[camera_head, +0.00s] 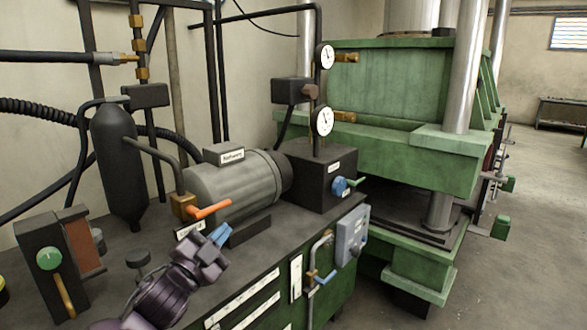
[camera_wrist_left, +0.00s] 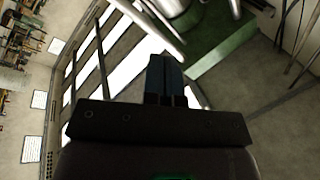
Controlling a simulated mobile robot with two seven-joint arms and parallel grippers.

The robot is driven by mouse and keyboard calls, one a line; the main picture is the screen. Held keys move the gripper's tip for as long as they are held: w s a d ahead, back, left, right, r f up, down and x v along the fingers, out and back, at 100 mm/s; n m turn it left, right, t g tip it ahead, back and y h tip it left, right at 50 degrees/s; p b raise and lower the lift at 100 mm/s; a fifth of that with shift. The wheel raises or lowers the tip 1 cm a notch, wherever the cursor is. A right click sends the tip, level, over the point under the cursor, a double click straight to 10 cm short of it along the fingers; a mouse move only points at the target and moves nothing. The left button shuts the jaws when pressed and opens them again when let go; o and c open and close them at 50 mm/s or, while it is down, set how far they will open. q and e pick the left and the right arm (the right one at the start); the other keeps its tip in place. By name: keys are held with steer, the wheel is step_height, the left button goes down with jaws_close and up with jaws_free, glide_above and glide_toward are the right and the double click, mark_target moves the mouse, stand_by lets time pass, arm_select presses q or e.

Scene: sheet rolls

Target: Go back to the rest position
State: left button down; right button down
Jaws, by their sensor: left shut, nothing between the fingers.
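My left gripper (camera_head: 220,235) shows in the head view at the lower middle, with blue fingertips on a dark purple wrist. It is shut and empty, in front of the pump bench near the orange-handled valve (camera_head: 208,209). I cannot tell whether it touches anything. In the left wrist view its shut fingers (camera_wrist_left: 166,80) point up the picture, with nothing between them. My right gripper is not in view.
A grey motor (camera_head: 240,185) and a black box with a blue knob (camera_head: 320,175) stand on the bench. A black cylinder (camera_head: 118,165) stands at left. A green press (camera_head: 400,120) stands behind at right. Open floor (camera_head: 520,270) lies at far right.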

arm_select(q)
steer(key=s+a+f+n+g+y, duration=0.2)
steer(key=s+a+f+n+y, duration=0.1)
steer(key=s+f, duration=0.8)
steer(key=s+a+f+n+g+y, duration=0.3)
steer(key=s+a+f+n, duration=0.2)
steer(key=s+f, duration=0.6)
steer(key=s+a+f+n+g+y+p, duration=0.1)
steer(key=s+a+f+n+g+y, duration=0.1)
steer(key=s+f, duration=0.9)
steer(key=s+a+n+y, duration=0.1)
steer(key=s+a+n, duration=0.1)
steer(key=n, duration=0.1)
steer(key=shift+a+f+n+g, duration=0.2)
steer(key=shift+a+n+g, duration=0.05)
steer(key=shift+n+g, duration=0.15)
